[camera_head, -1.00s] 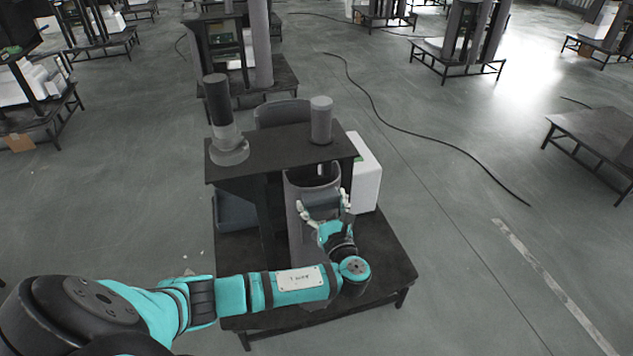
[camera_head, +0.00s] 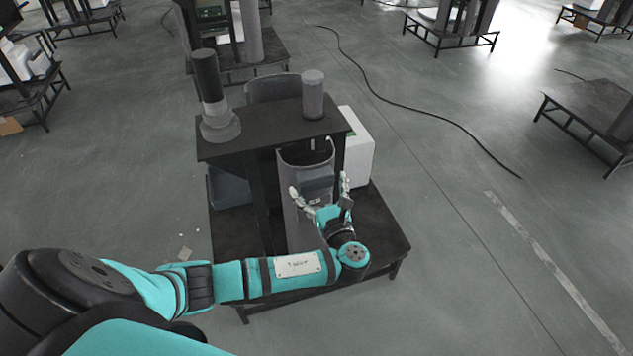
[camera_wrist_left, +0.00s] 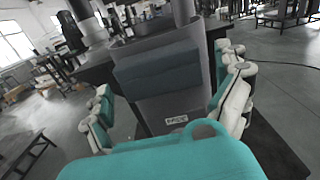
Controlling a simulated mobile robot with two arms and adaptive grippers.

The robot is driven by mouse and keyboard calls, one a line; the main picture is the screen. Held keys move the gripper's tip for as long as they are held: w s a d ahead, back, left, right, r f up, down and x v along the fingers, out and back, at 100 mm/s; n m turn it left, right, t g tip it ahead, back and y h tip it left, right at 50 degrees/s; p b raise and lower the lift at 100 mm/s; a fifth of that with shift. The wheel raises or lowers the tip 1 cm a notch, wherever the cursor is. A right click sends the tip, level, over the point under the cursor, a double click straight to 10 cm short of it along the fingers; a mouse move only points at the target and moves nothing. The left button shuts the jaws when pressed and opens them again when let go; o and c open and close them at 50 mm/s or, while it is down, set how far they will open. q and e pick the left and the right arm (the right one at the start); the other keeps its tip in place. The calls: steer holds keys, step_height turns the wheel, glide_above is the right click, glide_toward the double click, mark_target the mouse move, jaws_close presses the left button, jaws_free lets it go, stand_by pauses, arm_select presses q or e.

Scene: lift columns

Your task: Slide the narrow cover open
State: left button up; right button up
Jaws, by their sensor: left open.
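The narrow cover (camera_head: 296,215) is a tall, upright, curved grey panel under the front of a dark tabletop. It also shows in the left wrist view (camera_wrist_left: 172,106), with a small white label low on it. A dark block (camera_head: 317,183), which looks like its handle, sits near its top. The block spans the cover's front in the left wrist view (camera_wrist_left: 160,67). My left gripper (camera_head: 318,186) is open, with pale fingertips on either side of the block. In the left wrist view my left gripper (camera_wrist_left: 168,78) shows nothing between its fingers touching them. My right gripper is out of view.
The dark tabletop (camera_head: 262,126) carries a dark-and-grey cylinder (camera_head: 209,85) and a grey cylinder (camera_head: 313,94). A white box (camera_head: 358,147) stands at right on the dark base platform (camera_head: 383,228). A cable (camera_head: 425,118) lies on the floor. Open floor surrounds the stand.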

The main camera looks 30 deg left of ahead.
arm_select(q)
steer(key=v, duration=1)
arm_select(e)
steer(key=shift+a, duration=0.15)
arm_select(q)
steer(key=shift+s, duration=0.1)
